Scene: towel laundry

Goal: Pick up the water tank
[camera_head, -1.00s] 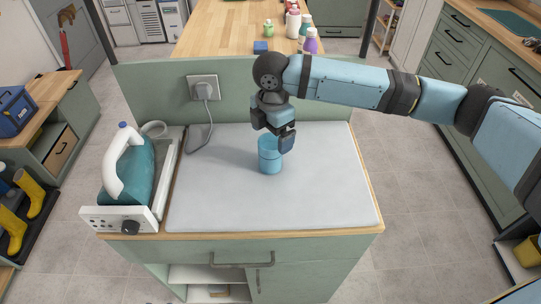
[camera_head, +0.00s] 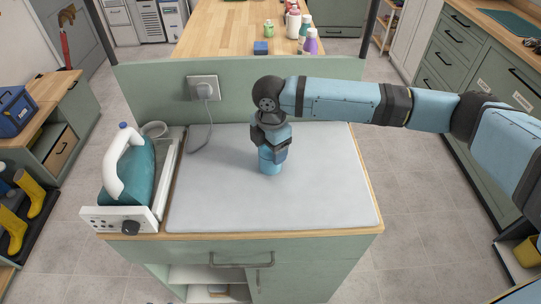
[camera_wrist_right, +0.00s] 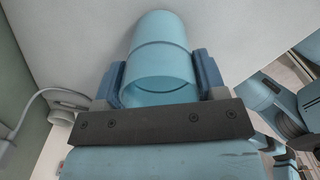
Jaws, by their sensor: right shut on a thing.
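The water tank (camera_head: 270,165) is a light blue, translucent-looking cup standing upright on the grey ironing surface (camera_head: 325,195). My right gripper (camera_head: 270,150) is directly above it, pointing down, with its fingers around the upper part of the tank. In the right wrist view the tank (camera_wrist_right: 160,55) sits between the two blue fingers of the right gripper (camera_wrist_right: 160,82), which are shut on its sides. The tank's upper part is hidden by the gripper in the head view. My left gripper is not in view.
A teal and white steam iron (camera_head: 130,170) rests on its station at the left edge of the ironing surface. Its cord runs to a wall socket (camera_head: 203,88). Several bottles (camera_head: 306,30) stand on the wooden counter behind. The surface around the tank is clear.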

